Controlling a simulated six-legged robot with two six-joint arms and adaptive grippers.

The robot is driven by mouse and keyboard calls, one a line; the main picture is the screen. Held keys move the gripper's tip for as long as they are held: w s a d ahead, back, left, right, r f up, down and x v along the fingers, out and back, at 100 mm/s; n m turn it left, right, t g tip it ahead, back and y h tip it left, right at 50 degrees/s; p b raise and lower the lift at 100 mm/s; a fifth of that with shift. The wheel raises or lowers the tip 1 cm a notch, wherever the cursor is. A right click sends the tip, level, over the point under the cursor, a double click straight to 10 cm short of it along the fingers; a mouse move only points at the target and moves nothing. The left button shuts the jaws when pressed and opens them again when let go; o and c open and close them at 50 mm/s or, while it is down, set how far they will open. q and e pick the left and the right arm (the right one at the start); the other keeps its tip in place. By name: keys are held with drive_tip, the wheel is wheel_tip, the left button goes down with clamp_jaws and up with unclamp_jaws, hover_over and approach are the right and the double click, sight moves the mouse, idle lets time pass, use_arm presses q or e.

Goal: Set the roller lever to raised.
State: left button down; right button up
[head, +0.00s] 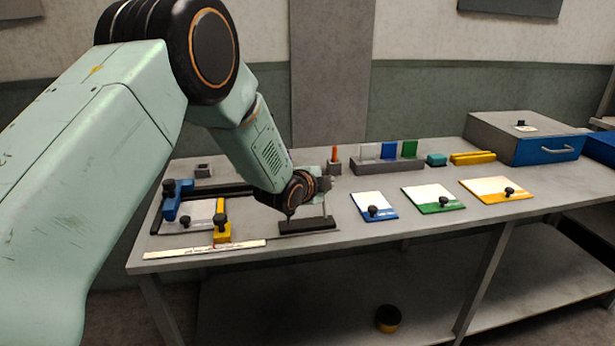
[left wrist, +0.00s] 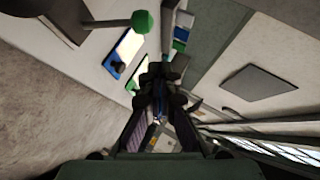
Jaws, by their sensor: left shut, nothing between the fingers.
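The lever looks to be the thin metal rod on a dark base (head: 307,226) at the table's front, just below my left gripper. In the left wrist view a rod with a green ball knob (left wrist: 142,21) reaches out from a dark block (left wrist: 48,14). In the head view the knob is not clearly seen behind my gripper, and I cannot tell the lever's setting. My left gripper (head: 325,182) is shut and empty above the base. Its fingers (left wrist: 157,75) show close together in the left wrist view, apart from the green knob. My right gripper is not in view.
Left of the lever lies a dark frame with a pale plate (head: 192,216), a blue block (head: 172,203) and a yellow block (head: 222,233). Knobbed blue (head: 374,207), green (head: 433,198) and yellow plates (head: 496,189) lie right. Behind are a rack (head: 387,166) and a drawer box (head: 530,138).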

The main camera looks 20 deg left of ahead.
use_arm(q)
drive_tip(key=a+r+v, duration=0.1)
drive_tip(key=v, duration=0.8)
drive_tip(key=shift+w+r, duration=0.2)
drive_tip(key=shift+r, duration=0.2)
drive_tip(key=shift+d, duration=0.1)
